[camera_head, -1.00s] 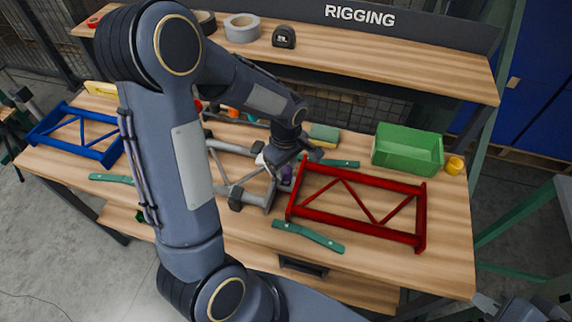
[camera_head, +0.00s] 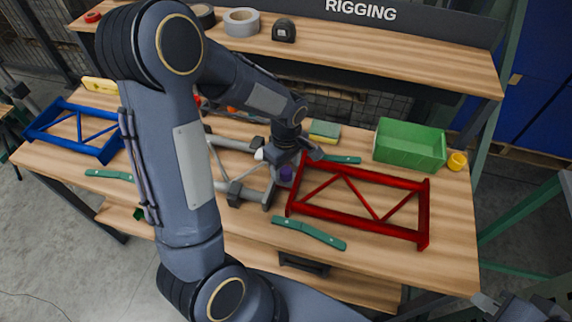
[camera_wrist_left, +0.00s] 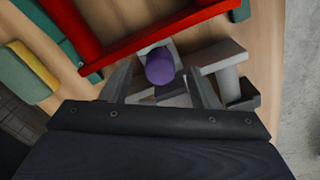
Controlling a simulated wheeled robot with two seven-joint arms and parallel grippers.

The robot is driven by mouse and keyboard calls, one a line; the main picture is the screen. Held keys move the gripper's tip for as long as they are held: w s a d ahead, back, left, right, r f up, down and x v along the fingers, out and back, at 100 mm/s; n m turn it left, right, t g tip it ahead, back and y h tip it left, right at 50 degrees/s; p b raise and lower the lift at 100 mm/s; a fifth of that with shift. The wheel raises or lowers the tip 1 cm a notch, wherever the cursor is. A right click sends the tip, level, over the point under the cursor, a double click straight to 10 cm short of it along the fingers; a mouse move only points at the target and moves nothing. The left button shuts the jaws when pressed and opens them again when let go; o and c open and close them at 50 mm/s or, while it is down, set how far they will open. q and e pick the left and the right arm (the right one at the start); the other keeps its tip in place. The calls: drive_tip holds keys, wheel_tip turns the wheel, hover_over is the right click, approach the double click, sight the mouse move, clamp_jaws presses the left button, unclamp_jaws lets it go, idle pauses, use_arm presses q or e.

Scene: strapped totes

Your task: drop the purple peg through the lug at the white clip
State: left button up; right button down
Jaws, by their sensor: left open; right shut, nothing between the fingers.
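The purple peg (camera_head: 286,174) stands at the right end of the grey frame (camera_head: 256,196), close to the red frame's left end. In the left wrist view the purple peg (camera_wrist_left: 160,66) shows its round top between the spread fingers of my left gripper (camera_wrist_left: 157,82), with gaps on both sides. My left gripper (camera_head: 293,160) is open just over it in the head view. A small white part (camera_head: 260,155), perhaps the white clip, shows beside the gripper. The lug is mostly hidden, and I cannot tell how deep the peg sits. My right gripper (camera_head: 490,304) is shut and empty at the lower right.
The red frame (camera_head: 365,179) lies right of the peg, the blue frame (camera_head: 75,127) far left. Teal straps (camera_head: 310,233) lie near the red frame. A green bin (camera_head: 409,144), yellow cup (camera_head: 457,161) and sponge (camera_head: 325,131) stand behind. My left arm hides the table's left middle.

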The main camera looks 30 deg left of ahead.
use_arm(q)
drive_tip(key=shift+r, duration=0.1)
wheel_tip(320, 180, up, 8)
drive_tip(key=shift+f, duration=0.15)
idle(0.4)
drive_tip(key=s+d+r+m+t+h, duration=0.2)
drive_tip(key=s+r+m, duration=0.1)
drive_tip(key=s+m, duration=0.3)
drive_tip(key=s+d+r+m+t+h, duration=0.1)
drive_tip(key=s+d+r+m+t, duration=0.1)
drive_tip(key=s+m, duration=0.5)
drive_tip(key=s+r+t, duration=0.1)
drive_tip(key=s+r, duration=0.1)
drive_tip(key=s, duration=0.2)
drive_tip(key=shift+r+t+h, duration=0.15)
drive_tip(key=shift+t+h, duration=0.15)
drive_tip(key=shift+h, duration=0.1)
